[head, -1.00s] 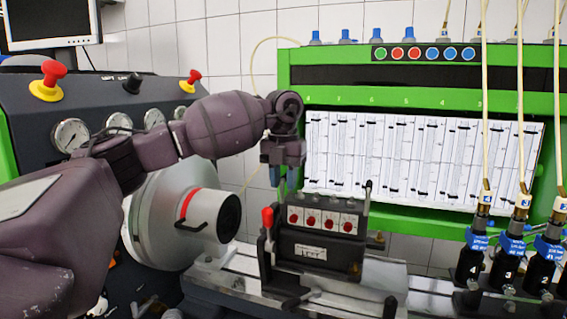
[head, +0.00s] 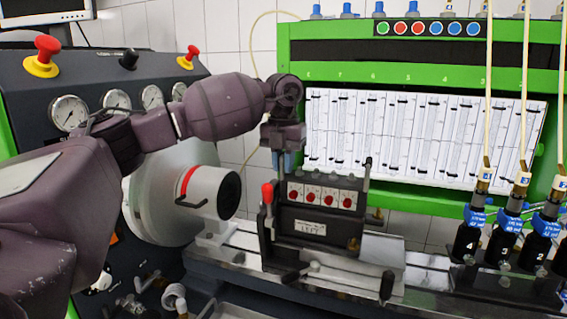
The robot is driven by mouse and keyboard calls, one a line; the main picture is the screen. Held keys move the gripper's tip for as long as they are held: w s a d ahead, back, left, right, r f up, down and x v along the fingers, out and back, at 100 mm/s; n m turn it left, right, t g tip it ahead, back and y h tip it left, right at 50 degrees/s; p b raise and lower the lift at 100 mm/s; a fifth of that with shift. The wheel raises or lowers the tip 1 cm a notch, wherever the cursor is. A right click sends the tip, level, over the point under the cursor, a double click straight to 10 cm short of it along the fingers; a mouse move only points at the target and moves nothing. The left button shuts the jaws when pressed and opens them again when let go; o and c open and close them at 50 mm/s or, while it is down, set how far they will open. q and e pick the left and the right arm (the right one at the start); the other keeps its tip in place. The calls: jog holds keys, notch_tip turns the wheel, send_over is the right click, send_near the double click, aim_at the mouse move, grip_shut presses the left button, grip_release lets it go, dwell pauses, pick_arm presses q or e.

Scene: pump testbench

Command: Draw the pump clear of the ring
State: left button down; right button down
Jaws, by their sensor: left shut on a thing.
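The pump (head: 318,228) is a dark block with a row of red round knobs and a "LEFT" label, upright on the bench rail. My left gripper (head: 286,168) reaches down at the pump's upper left corner and is shut on the pump; its fingertips are partly hidden. The ring (head: 189,181) seems to be the red band around the grey cylinder of the drive wheel, left of the pump. My right gripper is out of view.
The metal rail (head: 420,283) runs right towards several black injectors (head: 467,240) with hoses. The green-framed gauge panel (head: 425,135) stands close behind. Fittings lie at lower left.

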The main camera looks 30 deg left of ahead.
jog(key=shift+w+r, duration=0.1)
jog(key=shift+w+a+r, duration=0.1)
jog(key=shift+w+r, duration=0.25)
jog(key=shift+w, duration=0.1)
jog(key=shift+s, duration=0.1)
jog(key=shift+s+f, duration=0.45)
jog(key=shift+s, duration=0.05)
pick_arm(q)
jog(key=shift+r, duration=0.1)
jog(key=shift+p, duration=0.3)
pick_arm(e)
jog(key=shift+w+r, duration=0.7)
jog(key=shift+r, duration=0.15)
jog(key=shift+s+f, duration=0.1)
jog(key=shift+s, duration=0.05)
